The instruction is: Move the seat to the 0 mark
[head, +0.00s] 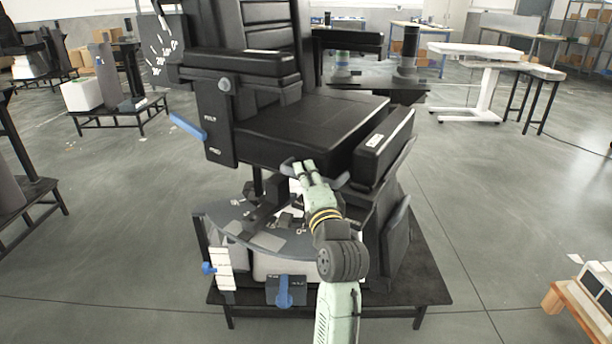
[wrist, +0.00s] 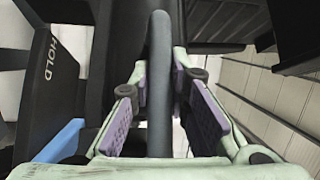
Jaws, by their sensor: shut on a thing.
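The seat (head: 310,125) is a large black padded chair on a stand. A grey bar handle (wrist: 160,40) juts from its front lower edge. My gripper (head: 305,170) is at this edge, and in the wrist view its purple pads (wrist: 160,98) are on both sides of the bar, shut on it. A dark plate (head: 160,50) with white degree marks stands at the seat's upper left; its numbers are too small to read surely. I cannot tell which mark the seat is at.
A blue lever (head: 187,126) sticks out at the seat's left side, by a panel marked HOLD (wrist: 60,62). A blue knob (head: 284,291) is on a box low at the front. The stand's black platform (head: 425,285) is below.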

